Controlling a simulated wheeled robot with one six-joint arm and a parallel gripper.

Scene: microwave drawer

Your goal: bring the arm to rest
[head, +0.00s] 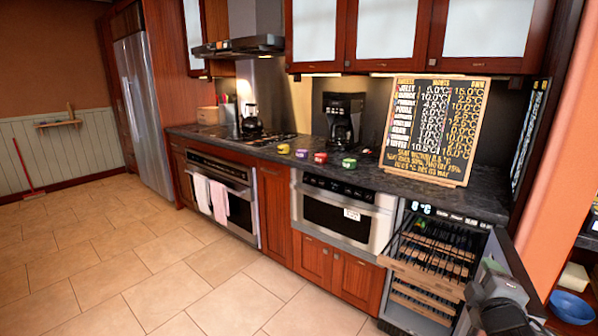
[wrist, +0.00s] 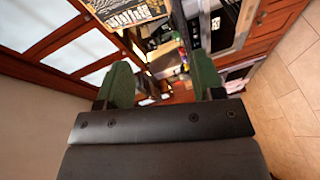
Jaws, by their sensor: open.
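My arm shows at the lower right of the head view, in front of the wine cooler; its fingertips cannot be made out there. In the wrist view my gripper (wrist: 163,78) is open, its two green fingers apart with nothing between them. The wrist view is tilted, with the counter and cabinets beyond the fingers. The microwave drawer (head: 336,218) has a steel front with a dark window and a small white label. It sits under the counter, and its front stands slightly proud of the cabinets; I cannot tell whether it is fully shut.
A wine cooler (head: 433,262) with wooden racks is beside my arm. A menu board (head: 434,128) and coffee maker (head: 342,117) stand on the dark counter (head: 393,176), with several small coloured items. A blue bowl (head: 572,306) is at far right. The tiled floor (head: 150,262) is clear.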

